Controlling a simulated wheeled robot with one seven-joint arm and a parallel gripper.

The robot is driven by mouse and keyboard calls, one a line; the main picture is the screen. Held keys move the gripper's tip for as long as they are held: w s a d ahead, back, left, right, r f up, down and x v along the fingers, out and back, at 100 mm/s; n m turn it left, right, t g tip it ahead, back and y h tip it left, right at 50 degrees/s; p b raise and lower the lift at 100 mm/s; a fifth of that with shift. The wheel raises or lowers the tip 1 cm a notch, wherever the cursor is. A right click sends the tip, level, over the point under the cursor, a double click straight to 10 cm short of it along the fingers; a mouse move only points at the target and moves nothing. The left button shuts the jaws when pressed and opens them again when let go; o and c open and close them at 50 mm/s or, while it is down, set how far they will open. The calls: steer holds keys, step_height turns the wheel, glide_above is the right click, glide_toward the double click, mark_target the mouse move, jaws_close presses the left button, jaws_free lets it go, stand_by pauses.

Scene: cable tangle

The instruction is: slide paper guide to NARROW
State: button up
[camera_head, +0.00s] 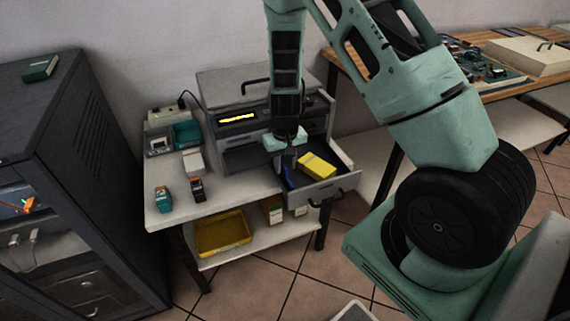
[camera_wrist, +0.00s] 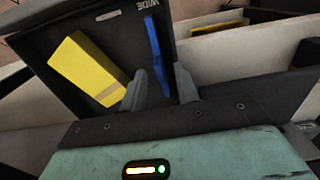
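The blue paper guide (camera_head: 287,179) stands in the open drawer tray (camera_head: 325,190) of the grey printer-like machine. My gripper (camera_head: 286,168) points down into the drawer, right at the guide. In the wrist view the blue guide (camera_wrist: 155,55) is a thin upright strip, its near end between my two fingers (camera_wrist: 160,84). The fingers are apart, with a gap visible; I cannot tell whether either touches the guide. The word WIDE shows on the tray by the guide's far end. No NARROW label is readable.
A yellow block (camera_head: 318,165) lies in the drawer beside the guide, also in the wrist view (camera_wrist: 88,68). The machine (camera_head: 240,130) stands on a white table with small boxes (camera_head: 162,198) at left. A yellow tray (camera_head: 222,232) is on the shelf below. A dark cabinet (camera_head: 90,150) stands left.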

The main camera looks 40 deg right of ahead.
jaws_close()
glide_above(304, 173)
steer(key=shift+a+b, duration=0.1)
steer(key=shift+b, duration=0.35)
jaws_free()
step_height(304, 173, up, 17)
steer(key=p, duration=0.2)
steer(key=shift+r, duration=0.2)
stand_by(0.6)
